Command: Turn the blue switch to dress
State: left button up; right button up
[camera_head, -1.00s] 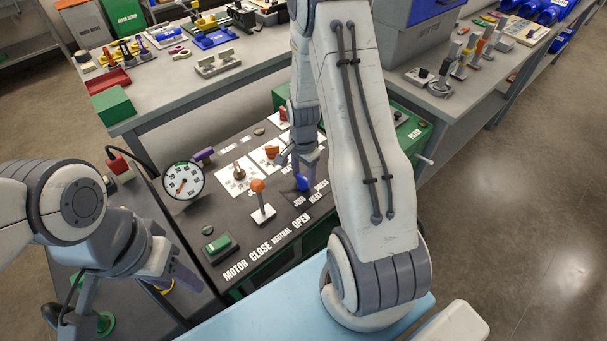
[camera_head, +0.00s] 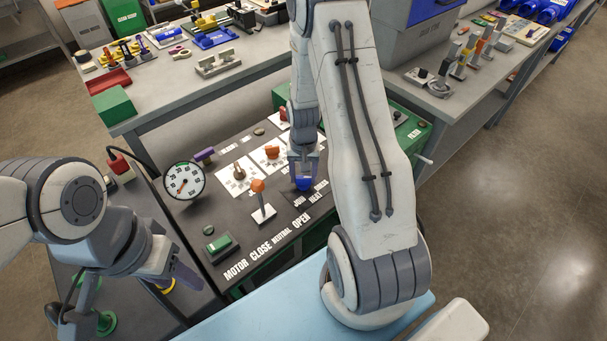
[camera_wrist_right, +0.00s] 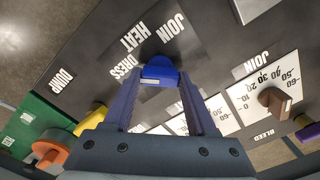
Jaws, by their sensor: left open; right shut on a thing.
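The blue switch (camera_head: 304,184) is on the dark control panel (camera_head: 210,213), partly covered by my right gripper. In the right wrist view the blue switch (camera_wrist_right: 160,70) sits between the fingertips, with JOIN, HEAT and DRESS printed around its far side; I cannot tell which label it points at. My right gripper (camera_head: 304,172) reaches down from above and is shut on the switch; its two fingers also show in the wrist view (camera_wrist_right: 160,86). My left gripper (camera_head: 180,274) is open at the lower left, away from the switch.
An orange-knobbed lever (camera_head: 259,187) stands left of the switch, near a green MOTOR button (camera_head: 218,244) and a round gauge (camera_head: 184,181). Other knobs on white scale plates are close by. A light blue surface (camera_head: 270,322) lies in front.

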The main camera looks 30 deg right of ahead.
aim_at(304, 177)
jog(key=shift+w+n, duration=0.1)
jog(key=shift+n, duration=0.3)
jog(key=o, duration=1.4)
jog(key=shift+c, duration=0.2)
notch_tip(304, 177, up, 11)
jog(key=shift+f+b, duration=0.2)
jog(key=shift+b, duration=0.15)
